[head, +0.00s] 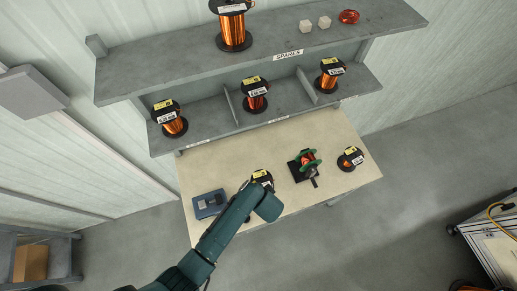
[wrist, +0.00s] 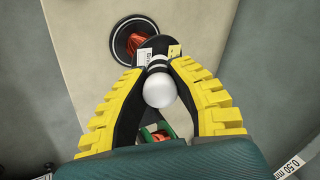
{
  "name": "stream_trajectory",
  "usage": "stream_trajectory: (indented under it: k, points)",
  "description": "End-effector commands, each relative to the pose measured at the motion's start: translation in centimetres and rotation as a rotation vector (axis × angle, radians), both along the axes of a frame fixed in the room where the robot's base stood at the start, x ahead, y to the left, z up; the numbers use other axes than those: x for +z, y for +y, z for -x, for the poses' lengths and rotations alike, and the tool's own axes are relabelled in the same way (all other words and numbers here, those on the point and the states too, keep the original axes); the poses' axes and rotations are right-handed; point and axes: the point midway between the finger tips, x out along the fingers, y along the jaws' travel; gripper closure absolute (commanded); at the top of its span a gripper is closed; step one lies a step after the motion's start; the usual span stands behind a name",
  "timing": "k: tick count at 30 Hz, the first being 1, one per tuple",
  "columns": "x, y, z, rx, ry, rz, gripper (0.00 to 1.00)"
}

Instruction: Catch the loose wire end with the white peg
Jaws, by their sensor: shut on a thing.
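In the wrist view, my gripper (wrist: 160,68) has its yellow, black-lined fingers shut around a white, round-ended piece (wrist: 160,91), which looks like the white peg. Black and white bands show just beyond its round end, between the fingertips. In the head view my arm covers most of the gripper. The winding stand with green flanges and orange wire (head: 307,160) is on the bench, right of my arm; part of its green (wrist: 155,131) shows between my fingers in the wrist view. I cannot make out a loose wire end in either view.
A black labelled spool (head: 262,177) is beside my arm's end. Another spool (head: 350,158) is at the bench's right, and a blue-grey box (head: 208,204) at its left. A shelf with several copper spools (head: 255,95) stands behind. The bench's front right (head: 290,200) is clear.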

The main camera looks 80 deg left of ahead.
Motion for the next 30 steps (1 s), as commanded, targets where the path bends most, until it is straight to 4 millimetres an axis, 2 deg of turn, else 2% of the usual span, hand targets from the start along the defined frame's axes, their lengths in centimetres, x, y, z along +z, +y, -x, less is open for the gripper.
stream_trajectory:
  k: [1,3,14,19,30]
  points:
    - [-1.1,0.5,-0.4,0.002,-0.003,-0.002,1.0]
    - [-1.9,1.1,-0.9,0.003,-0.003,-0.001,1.0]
    - [-4.5,4.2,-3.2,0.003,-0.002,0.001,1.0]
    - [-4.8,5.0,-3.8,0.002,-0.002,0.001,1.0]
    - [-4.6,5.1,-3.9,0.003,-0.002,0.002,1.0]
